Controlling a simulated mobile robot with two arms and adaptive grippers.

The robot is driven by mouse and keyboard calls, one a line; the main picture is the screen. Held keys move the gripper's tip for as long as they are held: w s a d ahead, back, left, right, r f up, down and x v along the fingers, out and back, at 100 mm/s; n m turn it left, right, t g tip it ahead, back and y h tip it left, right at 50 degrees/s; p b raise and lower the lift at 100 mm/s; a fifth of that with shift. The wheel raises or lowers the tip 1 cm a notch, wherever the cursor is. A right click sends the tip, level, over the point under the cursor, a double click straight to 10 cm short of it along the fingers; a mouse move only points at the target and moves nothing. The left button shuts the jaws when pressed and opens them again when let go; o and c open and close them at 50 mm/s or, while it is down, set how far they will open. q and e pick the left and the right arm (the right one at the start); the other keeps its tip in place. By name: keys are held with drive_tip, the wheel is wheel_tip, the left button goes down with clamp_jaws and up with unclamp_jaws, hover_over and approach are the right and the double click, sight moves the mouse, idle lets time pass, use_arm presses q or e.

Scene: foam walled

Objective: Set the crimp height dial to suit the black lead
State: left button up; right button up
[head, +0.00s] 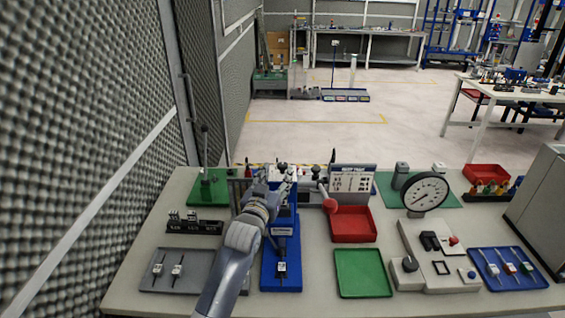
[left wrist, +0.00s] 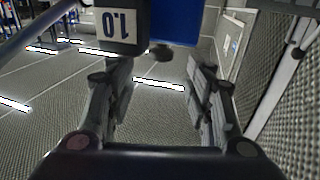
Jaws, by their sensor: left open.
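The blue crimp press (head: 282,245) stands at the middle left of the bench, with a dark and white piece (head: 281,268) on its front part. My left gripper (head: 279,182) is at the upper part of the press and covers some of it. In the left wrist view my gripper (left wrist: 160,88) is open, with nothing between its fingers.
A red-ball lever (head: 330,205) stands right of the press, near a red tray (head: 353,238). A green tray (head: 362,290), a gauge (head: 424,191) and a blue tray (head: 482,284) with several tools lie further right. A black labelled rack (head: 193,228) stands left.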

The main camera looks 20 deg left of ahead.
sight(281, 167)
use_arm(q)
drive_tip(key=w+p, duration=0.1)
drive_tip(key=w, duration=0.4)
drive_tip(key=shift+w+f, duration=0.1)
drive_tip(key=shift+w, duration=0.65)
drive_tip(key=c, duration=1.1)
use_arm(e)
drive_tip(key=shift+w+r, duration=0.75)
